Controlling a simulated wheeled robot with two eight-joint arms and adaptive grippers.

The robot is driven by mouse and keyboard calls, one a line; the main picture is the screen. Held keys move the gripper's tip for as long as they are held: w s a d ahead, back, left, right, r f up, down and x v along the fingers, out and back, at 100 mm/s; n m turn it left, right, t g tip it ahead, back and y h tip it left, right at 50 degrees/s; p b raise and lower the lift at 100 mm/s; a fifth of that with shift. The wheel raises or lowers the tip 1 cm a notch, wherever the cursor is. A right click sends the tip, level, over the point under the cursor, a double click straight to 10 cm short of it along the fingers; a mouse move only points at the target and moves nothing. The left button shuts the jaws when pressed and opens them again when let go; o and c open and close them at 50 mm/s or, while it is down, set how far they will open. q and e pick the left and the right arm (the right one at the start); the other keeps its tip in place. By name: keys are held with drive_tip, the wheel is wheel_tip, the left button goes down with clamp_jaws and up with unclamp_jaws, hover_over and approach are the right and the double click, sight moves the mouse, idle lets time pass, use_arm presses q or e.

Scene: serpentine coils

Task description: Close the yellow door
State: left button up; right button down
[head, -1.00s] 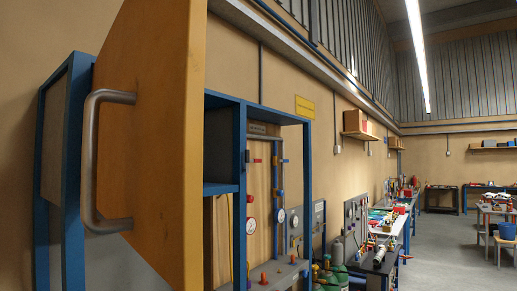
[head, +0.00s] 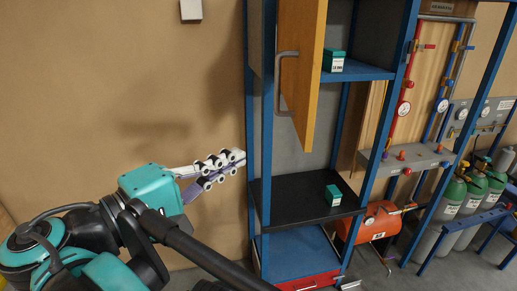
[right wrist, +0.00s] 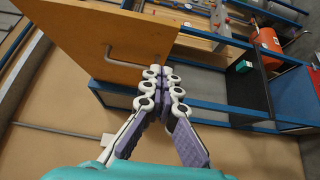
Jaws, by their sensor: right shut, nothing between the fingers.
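The yellow door (head: 303,75) is an orange-yellow panel standing open at the upper part of a blue-framed shelf unit (head: 266,150). Its grey bar handle (head: 279,85) faces left. In the right wrist view the door (right wrist: 85,35) fills the upper left, with its handle (right wrist: 130,64) just beyond the fingers. My right gripper (head: 239,160) is shut and empty, left of the unit's front post and below and left of the handle. Its fingers (right wrist: 163,74) lie together in the right wrist view, and I see no clear contact with the door. My left gripper is not in view.
Small green boxes (head: 333,62) stand on the unit's shelves. A pipe panel with gauges (head: 404,108), an orange tank (head: 378,222) and green gas cylinders (head: 452,195) stand to the right. The wall left of the unit is bare except for a white box (head: 191,9).

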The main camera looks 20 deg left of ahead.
drive_tip(key=p, duration=0.2)
approach(303, 134)
drive_tip(key=w+a, duration=0.1)
drive_tip(key=w, duration=0.3)
drive_tip(key=d, duration=0.1)
drive_tip(key=w+d, duration=0.1)
drive_tip(key=d, duration=0.1)
drive_tip(key=shift+w+d, duration=0.15)
drive_tip(key=shift+d, duration=0.1)
drive_tip(key=shift+w+a+f, duration=0.1)
drive_tip(key=shift+a, duration=0.1)
